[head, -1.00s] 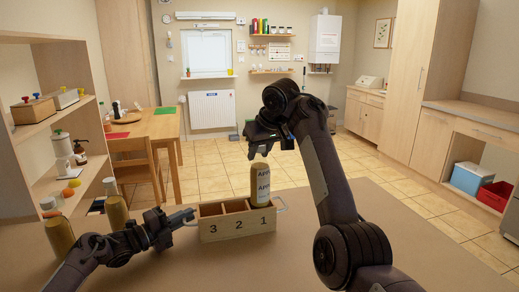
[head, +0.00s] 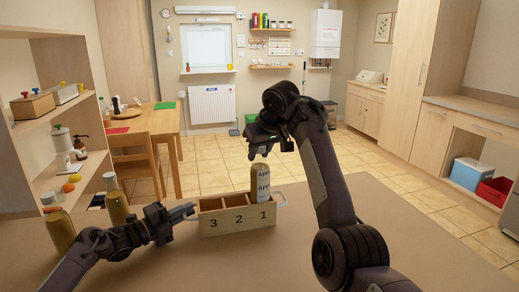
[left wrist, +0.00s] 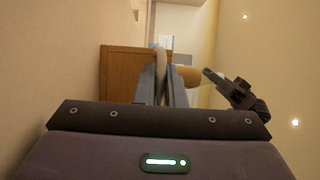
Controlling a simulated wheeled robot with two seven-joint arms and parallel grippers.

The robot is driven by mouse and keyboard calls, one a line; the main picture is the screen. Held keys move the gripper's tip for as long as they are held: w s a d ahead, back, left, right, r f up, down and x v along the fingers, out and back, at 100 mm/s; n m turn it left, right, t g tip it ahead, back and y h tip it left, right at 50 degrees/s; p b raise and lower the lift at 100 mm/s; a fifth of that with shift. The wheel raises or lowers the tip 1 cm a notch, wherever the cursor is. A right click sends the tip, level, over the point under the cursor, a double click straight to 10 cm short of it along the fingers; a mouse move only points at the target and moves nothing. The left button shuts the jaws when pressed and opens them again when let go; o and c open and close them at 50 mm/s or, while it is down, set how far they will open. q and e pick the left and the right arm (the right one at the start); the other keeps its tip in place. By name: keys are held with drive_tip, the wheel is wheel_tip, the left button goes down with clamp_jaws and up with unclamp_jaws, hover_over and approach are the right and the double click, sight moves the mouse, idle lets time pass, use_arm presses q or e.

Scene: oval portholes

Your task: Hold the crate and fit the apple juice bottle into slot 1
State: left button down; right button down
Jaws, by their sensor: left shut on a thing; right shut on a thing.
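The wooden crate (head: 238,220) stands on the table, its front marked 3, 2, 1 from left to right. My left gripper (head: 190,210) is shut on its left-side handle; its jaws also show in the left wrist view (left wrist: 168,88). The apple juice bottle (head: 262,183) is upright at slot 1, its lower part hidden by the crate's front wall. My right gripper (head: 262,151) is shut on the bottle's top from above; the grip itself is partly hidden. In the left wrist view the crate (left wrist: 125,75) is brown. Slots 2 and 3 look empty.
Two other capped bottles (head: 59,232) (head: 116,206) stand at the table's left, near my left arm. A wooden shelf unit (head: 60,125) is beyond them. The tabletop (head: 420,240) right of my right arm is clear.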

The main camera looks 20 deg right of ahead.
sight(259, 169)
use_arm(q)
drive_tip(key=shift+f, duration=0.2)
use_arm(e)
drive_tip(key=shift+f, duration=1.3)
idle(0.3)
drive_tip(key=shift+f, duration=1.25)
idle(0.4)
drive_tip(key=c, duration=1)
unclamp_jaws()
drive_tip(key=shift+f, duration=0.1)
wheel_tip(259, 169, up, 10)
drive_tip(key=shift+r, duration=0.1)
